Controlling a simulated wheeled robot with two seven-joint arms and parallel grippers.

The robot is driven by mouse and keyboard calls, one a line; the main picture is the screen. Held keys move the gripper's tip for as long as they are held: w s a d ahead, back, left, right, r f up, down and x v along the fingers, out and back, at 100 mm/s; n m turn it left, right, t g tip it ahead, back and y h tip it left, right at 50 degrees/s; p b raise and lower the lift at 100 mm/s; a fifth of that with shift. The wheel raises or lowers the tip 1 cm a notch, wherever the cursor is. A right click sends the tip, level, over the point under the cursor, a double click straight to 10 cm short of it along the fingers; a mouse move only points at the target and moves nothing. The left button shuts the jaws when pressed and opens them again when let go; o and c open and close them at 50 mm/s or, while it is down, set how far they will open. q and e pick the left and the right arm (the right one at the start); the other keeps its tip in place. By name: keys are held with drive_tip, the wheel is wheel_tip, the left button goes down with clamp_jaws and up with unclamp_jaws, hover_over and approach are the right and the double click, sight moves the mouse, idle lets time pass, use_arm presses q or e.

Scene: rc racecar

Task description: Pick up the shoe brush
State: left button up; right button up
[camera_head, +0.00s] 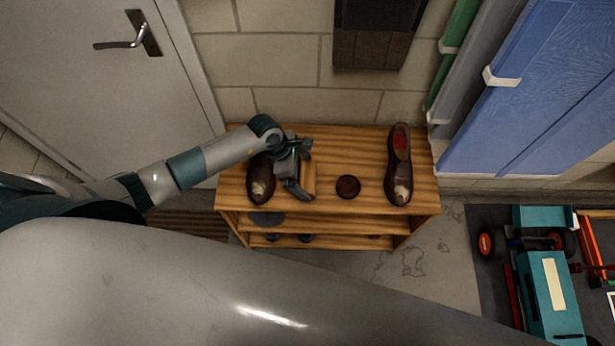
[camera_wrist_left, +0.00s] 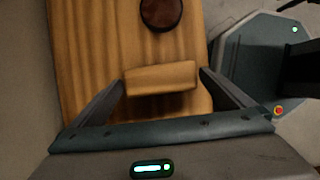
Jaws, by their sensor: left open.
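The shoe brush, a light wooden block (camera_wrist_left: 160,77), lies on the wooden shoe rack's top (camera_wrist_left: 85,50). In the left wrist view it sits between the two fingertips of my left gripper (camera_wrist_left: 164,84), with a gap on each side. In the head view my left gripper (camera_head: 300,170) is over the rack, left of its middle, and its open fingers hide much of the brush (camera_head: 309,178). My right gripper is not in view.
A brown shoe (camera_head: 261,180) stands close left of my gripper and another (camera_head: 399,165) at the rack's right. A round dark tin (camera_head: 348,187) lies between. A wall is behind, a blue panel (camera_head: 545,85) to the right, and a teal car (camera_head: 550,290) at the lower right.

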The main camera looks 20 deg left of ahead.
use_arm(q)
drive_tip(key=shift+x, duration=1.35)
drive_tip(key=shift+c, duration=0.6)
drive_tip(key=c, duration=0.6)
drive_tip(key=shift+c, duration=0.2)
drive_tip(key=shift+r, duration=0.1)
